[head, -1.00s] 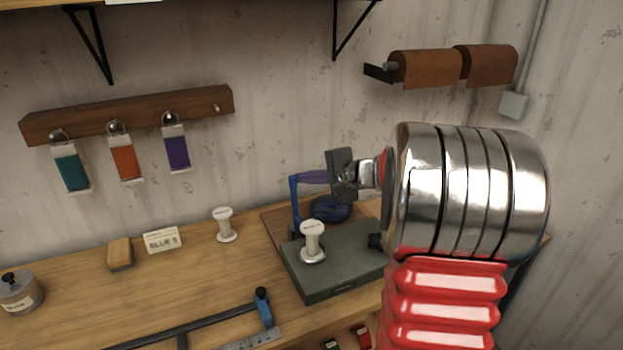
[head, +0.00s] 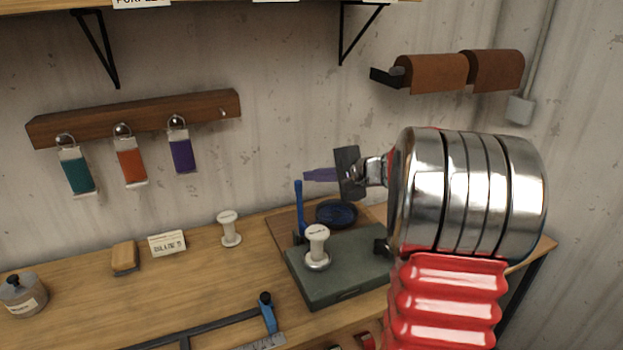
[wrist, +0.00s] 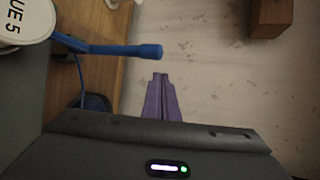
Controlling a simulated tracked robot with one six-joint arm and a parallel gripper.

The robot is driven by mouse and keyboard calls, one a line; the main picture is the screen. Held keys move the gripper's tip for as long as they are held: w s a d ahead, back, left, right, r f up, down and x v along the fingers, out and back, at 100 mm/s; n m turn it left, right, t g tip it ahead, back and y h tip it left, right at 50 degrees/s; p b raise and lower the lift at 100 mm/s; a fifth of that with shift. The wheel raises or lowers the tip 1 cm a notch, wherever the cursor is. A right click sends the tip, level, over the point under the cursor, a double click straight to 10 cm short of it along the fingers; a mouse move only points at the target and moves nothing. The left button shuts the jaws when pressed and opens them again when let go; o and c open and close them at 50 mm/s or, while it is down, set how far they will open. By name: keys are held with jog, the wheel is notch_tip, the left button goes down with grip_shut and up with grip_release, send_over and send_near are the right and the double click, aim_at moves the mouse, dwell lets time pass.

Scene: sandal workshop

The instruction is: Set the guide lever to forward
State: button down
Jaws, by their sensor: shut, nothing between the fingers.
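A blue lever (head: 299,206) stands nearly upright at the back of the bench, by a round blue dish and the green block. In the wrist view its blue rod (wrist: 120,49) ends in a thicker tip. My gripper (head: 304,175) has purple fingers, shut and empty, level with the lever's top and just right of it. In the wrist view the closed fingertips (wrist: 160,76) point toward the wall, a little apart from the lever tip. A second blue handle with a black knob (head: 267,312) stands by a ruler at the front edge; neither handle is labelled as the guide lever.
The green block (head: 345,277) carries a white spool (head: 317,246); another spool (head: 229,229) stands to its left. A label card (head: 167,243), a wooden block (head: 124,257) and a jar (head: 20,294) lie further left. Coloured tags hang from a wall rack (head: 130,117).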

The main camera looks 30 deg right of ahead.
jog(key=s+d, duration=0.4)
jog(key=s, duration=0.4)
jog(key=shift+s+d+r, duration=0.2)
jog(key=shift+s+r, duration=0.15)
jog(key=shift+r, duration=0.05)
jog(key=shift+a, duration=0.2)
jog(key=a+n+g, duration=0.1)
jog(key=a, duration=0.2)
jog(key=a+n, duration=0.1)
jog(key=a, duration=0.3)
jog(key=s+a+n+g+y, duration=0.1)
jog(key=a, duration=0.3)
jog(key=shift+f+g, duration=0.1)
jog(key=shift+g, duration=0.2)
jog(key=s+a+f+n+g+h, duration=0.1)
jog(key=s+a+n+g, duration=0.1)
jog(key=s+a+n, duration=0.45)
jog(key=s+a+f+n+g+h, duration=0.1)
jog(key=s+a+f+g, duration=0.2)
jog(key=a, duration=0.7)
jog(key=s+a+n+h, duration=0.3)
jog(key=s+n, duration=0.3)
jog(key=s, duration=0.5)
jog(key=shift+s+a+t, duration=0.15)
jog(key=shift+a+t, duration=0.15)
jog(key=shift+a, duration=0.15)
